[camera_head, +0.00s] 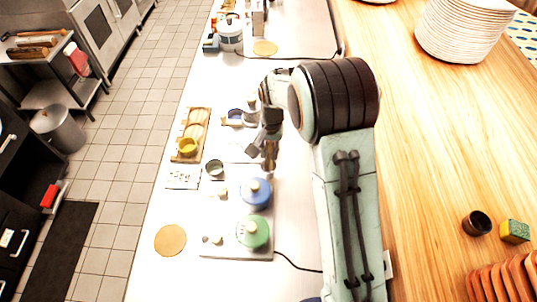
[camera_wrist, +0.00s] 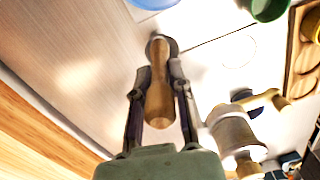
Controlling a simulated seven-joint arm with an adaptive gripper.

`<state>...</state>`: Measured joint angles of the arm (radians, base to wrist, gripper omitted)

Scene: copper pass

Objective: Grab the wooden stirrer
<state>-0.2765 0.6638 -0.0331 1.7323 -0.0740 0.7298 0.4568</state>
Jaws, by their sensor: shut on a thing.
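The wooden stirrer (camera_wrist: 160,95) is a brown, rounded wooden piece with a dark round end, in the middle of the wrist view. My gripper (camera_wrist: 161,75) is shut on it, with one finger on each side. In the head view my gripper (camera_head: 268,150) is above the white counter, and the stirrer's wooden part (camera_head: 270,158) shows below it. The stirrer's dark end points away from my palm. I cannot tell whether that end touches the counter.
Blue (camera_head: 256,193) and green (camera_head: 252,232) lidded pots stand close in front. A dark green cup (camera_head: 215,168) and a wooden tray (camera_head: 204,118) are to the left. A pale cylinder with wooden ends (camera_wrist: 233,132) is beside my gripper. A stack of plates (camera_head: 463,30) stands far right.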

